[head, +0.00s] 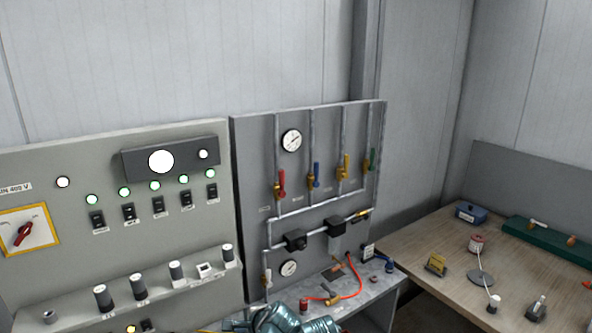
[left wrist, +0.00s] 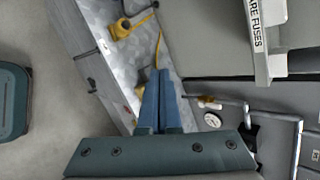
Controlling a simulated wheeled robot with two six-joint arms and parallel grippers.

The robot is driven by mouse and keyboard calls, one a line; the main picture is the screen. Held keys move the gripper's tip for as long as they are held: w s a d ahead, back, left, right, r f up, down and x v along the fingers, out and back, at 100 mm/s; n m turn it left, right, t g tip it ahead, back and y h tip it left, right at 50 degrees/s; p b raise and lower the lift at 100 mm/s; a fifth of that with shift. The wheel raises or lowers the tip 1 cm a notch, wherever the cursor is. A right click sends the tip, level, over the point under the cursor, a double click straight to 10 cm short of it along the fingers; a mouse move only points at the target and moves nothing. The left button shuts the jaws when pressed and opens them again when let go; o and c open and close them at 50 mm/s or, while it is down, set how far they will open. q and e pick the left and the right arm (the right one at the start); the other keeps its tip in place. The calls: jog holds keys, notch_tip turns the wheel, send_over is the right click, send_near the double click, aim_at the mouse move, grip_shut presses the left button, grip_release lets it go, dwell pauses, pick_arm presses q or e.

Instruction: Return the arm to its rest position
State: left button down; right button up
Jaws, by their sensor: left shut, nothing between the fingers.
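My left gripper (left wrist: 156,75) shows in the left wrist view with its two blue fingers together and nothing between them. It points over the edge of a grey metal shelf (left wrist: 92,32). No object touches the fingertips that I can see. In the head view only teal arm parts show at the bottom edge, in front of the pipe panel (head: 250,190); no fingertips show there. My right gripper is in neither view.
A grey switch panel (head: 60,240) stands at left in the head view. A wooden bench (head: 430,235) with small parts is at right. In the left wrist view, a yellow fitting (left wrist: 122,28) sits on the shelf and a fuse holder (left wrist: 265,70) juts out at upper right.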

pick_arm(q)
jog(key=s+d+f+n+g+h+b, duration=0.5)
jog(key=s+d+f+n, duration=0.4)
jog(key=s+f, duration=0.5)
jog(key=shift+s+d+f+n+g+h+b, duration=0.15)
jog(key=shift+d+f+n+g+h+b, duration=0.2)
jog(key=shift+d+g+b, duration=0.2)
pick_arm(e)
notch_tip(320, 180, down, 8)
pick_arm(q)
jog(key=shift+a, duration=0.1)
